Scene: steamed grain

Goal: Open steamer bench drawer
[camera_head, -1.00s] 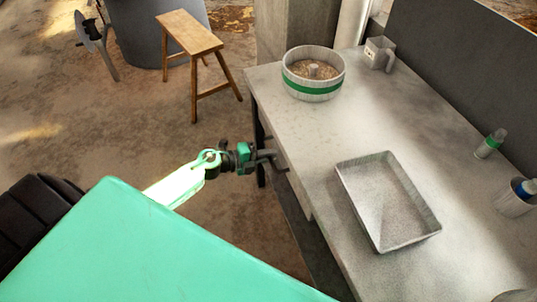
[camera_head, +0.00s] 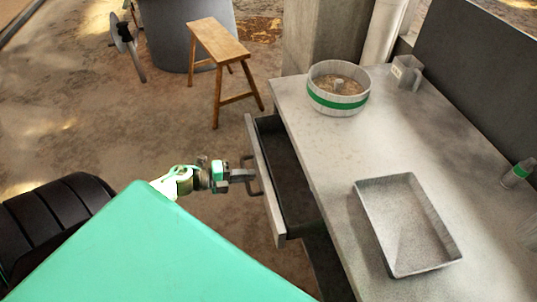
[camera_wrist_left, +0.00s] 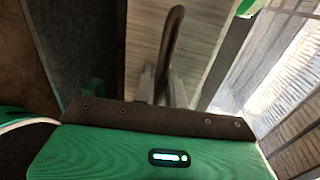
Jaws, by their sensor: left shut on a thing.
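The steamer bench (camera_head: 300,98) stands on the right with a pale top. Its drawer (camera_head: 268,190) is pulled out to the left in the head view, with a dark, empty-looking inside. My left gripper (camera_head: 246,175) is shut on the drawer handle (camera_head: 255,188), a dark bar on the drawer front. In the left wrist view the handle (camera_wrist_left: 173,45) runs as a curved bar down between the fingers (camera_wrist_left: 162,85). My right gripper is not in view.
On the bench are a round steamer with a green band and grain (camera_head: 338,90), a grey tray (camera_head: 387,235), a metal jug (camera_head: 407,72) and a small bottle (camera_head: 517,172). A wooden stool (camera_head: 220,42) stands on the floor behind.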

